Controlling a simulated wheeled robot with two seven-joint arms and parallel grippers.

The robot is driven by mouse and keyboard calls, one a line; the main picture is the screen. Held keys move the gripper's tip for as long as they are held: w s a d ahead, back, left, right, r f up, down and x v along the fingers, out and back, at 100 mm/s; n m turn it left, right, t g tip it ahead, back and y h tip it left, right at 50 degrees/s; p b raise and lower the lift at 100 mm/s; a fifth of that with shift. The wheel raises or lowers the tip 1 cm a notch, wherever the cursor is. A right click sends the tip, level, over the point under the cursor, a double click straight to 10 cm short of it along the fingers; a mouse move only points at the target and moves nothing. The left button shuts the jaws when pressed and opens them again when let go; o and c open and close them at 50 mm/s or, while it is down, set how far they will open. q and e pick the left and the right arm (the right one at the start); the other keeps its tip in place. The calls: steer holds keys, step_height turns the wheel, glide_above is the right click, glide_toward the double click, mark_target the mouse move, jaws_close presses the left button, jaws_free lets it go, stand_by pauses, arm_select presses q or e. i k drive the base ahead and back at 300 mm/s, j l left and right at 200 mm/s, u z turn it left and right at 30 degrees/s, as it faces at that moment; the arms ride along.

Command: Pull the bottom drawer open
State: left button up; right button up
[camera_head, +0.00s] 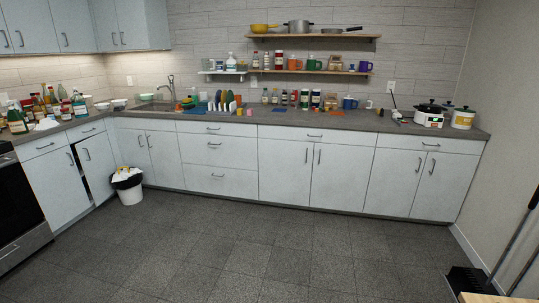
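A stack of three white drawers stands in the back counter, near the middle left of the head view. The bottom drawer (232,186) is the tallest front, has one dark bar handle (217,176), and looks shut. The middle drawer (235,156) and top drawer (240,130) above it also look shut. At the left edge, part of a black and steel stove (18,205) shows, with a steel lower front (25,243) that looks shut. Neither of my grippers is in view, so their state is hidden.
A white bin with a black liner (130,194) stands on the floor left of the drawers. The grey floor (260,250) before them is clear. Long-handled tools (518,240) and a wooden edge (485,298) are at the lower right. Items crowd the counter (350,122).

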mark_target(220, 181)
steer(key=i+l, duration=0.1)
steer(key=i, duration=1.9)
steer(key=j+u, duration=0.05)
steer(key=j, duration=0.05)
